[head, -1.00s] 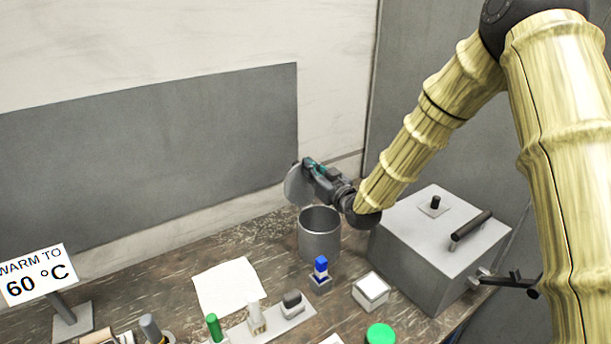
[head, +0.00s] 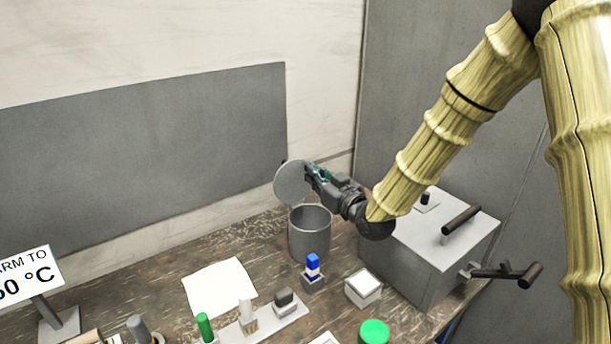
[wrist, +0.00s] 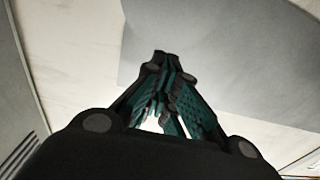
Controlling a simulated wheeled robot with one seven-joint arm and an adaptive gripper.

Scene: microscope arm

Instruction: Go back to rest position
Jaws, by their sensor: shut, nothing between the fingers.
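My gripper (head: 310,170) is shut and empty in the head view. It is above the grey canister (head: 309,235), with its tips close to the right edge of an upright round grey disc (head: 290,183). I cannot tell whether the tips touch the disc. The disc stands over the back-left of the canister's open rim. In the wrist view, my dark and teal fingers (wrist: 165,75) come together, with only wall and a grey panel beyond them.
A grey metal box (head: 425,250) with handles stands right of the canister, under my forearm. In front are a blue-topped item (head: 313,268), a white square box (head: 363,287), a green cap (head: 374,332) and a white sheet (head: 219,287). A temperature sign (head: 28,276) stands at left.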

